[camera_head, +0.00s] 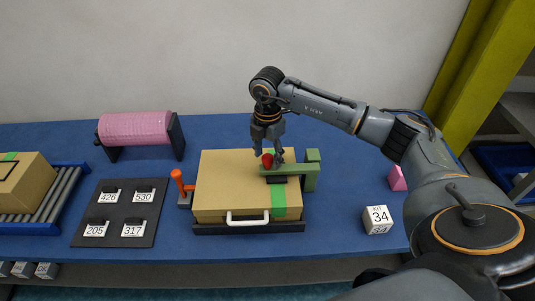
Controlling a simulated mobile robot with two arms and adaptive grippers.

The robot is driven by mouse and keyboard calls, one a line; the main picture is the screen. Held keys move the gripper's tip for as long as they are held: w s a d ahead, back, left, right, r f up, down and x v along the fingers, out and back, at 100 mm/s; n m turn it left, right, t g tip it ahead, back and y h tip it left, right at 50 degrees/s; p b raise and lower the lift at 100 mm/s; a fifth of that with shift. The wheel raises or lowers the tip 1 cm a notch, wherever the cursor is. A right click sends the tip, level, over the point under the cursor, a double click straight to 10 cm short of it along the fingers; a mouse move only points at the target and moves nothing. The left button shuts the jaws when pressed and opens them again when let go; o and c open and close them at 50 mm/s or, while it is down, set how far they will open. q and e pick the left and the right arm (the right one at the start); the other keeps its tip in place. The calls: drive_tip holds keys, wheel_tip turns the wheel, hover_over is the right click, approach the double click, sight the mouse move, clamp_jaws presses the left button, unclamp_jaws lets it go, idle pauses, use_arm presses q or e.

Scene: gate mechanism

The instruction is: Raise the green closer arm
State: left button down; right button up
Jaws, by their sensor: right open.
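The green closer arm (296,169) reaches left from a green post at the right side of a tan cardboard box (225,190). It lies low over the box top, above a green tape strip (280,203). A red knob (267,160) shows at its left end. My right gripper (269,153) points down at the knob with its fingers open, one on each side or close by. I cannot tell whether they touch the knob. The fingers partly hide the knob and the end of the arm. My left gripper is not in view.
The box sits on a dark base with a white handle (248,218) in front. An orange-handled lever (178,180) stands to its left.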

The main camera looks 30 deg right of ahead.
drive_tip(key=shift+s+f, duration=0.1)
drive_tip(key=shift+f, duration=0.8)
drive_tip(key=shift+c, duration=0.4)
clamp_jaws()
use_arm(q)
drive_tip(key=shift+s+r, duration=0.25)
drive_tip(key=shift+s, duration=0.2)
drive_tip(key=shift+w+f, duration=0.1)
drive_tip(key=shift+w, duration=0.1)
use_arm(e)
drive_tip(key=shift+r, duration=0.1)
